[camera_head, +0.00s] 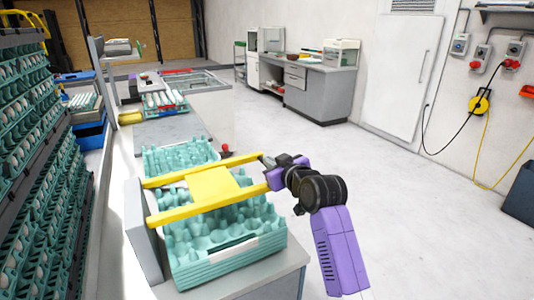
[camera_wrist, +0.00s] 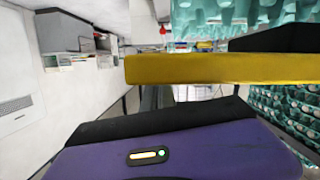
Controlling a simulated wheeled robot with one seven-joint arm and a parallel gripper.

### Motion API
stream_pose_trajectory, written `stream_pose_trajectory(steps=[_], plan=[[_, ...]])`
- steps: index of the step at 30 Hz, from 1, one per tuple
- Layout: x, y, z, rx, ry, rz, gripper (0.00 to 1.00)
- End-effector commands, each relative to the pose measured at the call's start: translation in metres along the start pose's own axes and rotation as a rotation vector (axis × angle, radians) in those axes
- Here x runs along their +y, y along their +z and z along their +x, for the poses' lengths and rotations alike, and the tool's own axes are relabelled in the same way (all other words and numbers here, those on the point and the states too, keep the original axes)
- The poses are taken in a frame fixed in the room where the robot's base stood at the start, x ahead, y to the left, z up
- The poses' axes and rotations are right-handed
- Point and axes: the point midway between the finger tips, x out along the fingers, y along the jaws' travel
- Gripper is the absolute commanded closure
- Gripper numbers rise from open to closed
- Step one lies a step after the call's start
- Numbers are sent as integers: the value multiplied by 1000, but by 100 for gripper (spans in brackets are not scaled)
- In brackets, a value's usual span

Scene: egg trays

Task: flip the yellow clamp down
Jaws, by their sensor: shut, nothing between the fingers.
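The yellow clamp (camera_head: 212,187) has two long bars joined by a flat plate. In the head view it extends out over the teal egg trays (camera_head: 228,264) from the grey upright plate (camera_head: 143,232) on the left, looking close to level. Whether it touches the trays I cannot tell. My gripper (camera_head: 265,160) is shut and empty, at the right end of the clamp's far bar; whether it touches the bar is unclear. In the wrist view a yellow bar of the clamp (camera_wrist: 215,69) crosses close in front of the camera. My fingertips are hard to make out there.
More teal trays (camera_head: 176,157) lie behind the clamp, with a red knob (camera_head: 226,150) beside them. A tall rack of egg trays (camera_head: 35,150) stands at the left. The floor (camera_head: 420,220) on the right is clear.

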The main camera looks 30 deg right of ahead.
Motion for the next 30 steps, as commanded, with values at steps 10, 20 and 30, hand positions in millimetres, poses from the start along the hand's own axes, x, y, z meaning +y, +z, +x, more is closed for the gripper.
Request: stream_pose_trajectory(steps=[10,20,30], plan=[[-3,24,5,-13,-15,52,100],[-3,27,6,-18,-14,52,100],[-1,-11,3,-1,-11,50,100]])
